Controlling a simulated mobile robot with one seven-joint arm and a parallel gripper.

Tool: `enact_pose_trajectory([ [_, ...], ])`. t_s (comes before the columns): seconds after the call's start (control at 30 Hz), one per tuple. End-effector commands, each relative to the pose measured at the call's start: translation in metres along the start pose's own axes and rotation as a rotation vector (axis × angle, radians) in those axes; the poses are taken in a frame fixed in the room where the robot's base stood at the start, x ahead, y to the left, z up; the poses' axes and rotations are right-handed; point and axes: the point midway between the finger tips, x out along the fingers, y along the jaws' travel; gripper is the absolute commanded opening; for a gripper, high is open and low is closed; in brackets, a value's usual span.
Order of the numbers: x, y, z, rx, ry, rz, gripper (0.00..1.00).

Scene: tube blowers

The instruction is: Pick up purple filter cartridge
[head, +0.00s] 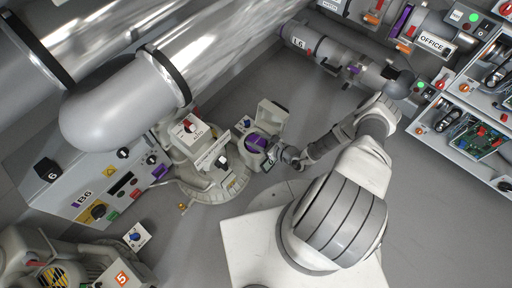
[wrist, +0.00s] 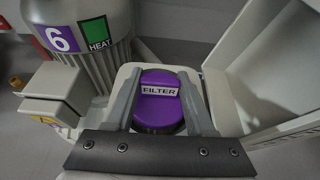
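The purple filter cartridge (wrist: 159,108) sits in a round opening of a pale housing (wrist: 130,72), with a label reading FILTER across its top. In the head view the purple cartridge (head: 257,141) shows in the same small housing beside the blower unit. My gripper (wrist: 160,75) is open, with one finger on each side of the cartridge top. I cannot tell whether the fingers touch it. In the head view my gripper (head: 276,157) is at the housing's right side, partly hidden by my wrist.
The housing's lid (wrist: 250,75) stands open on the right in the wrist view. A grey cylinder marked 6 and HEAT (wrist: 80,30) stands behind left, with a small pale box (wrist: 52,95) before it. Large metal tubes (head: 130,92) fill the upper left. Open floor (head: 335,95) lies beyond my arm.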

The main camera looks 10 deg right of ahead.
Motion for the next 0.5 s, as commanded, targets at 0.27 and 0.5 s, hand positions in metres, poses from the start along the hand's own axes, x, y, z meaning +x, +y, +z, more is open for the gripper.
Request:
enact_pose_trajectory([
  [0.27, -0.0001, -0.0001, 0.0, 0.0, 0.0, 0.0, 0.0],
  [0.5, 0.0, -0.0002, 0.0005, -0.001, -0.001, 0.0, 0.0],
])
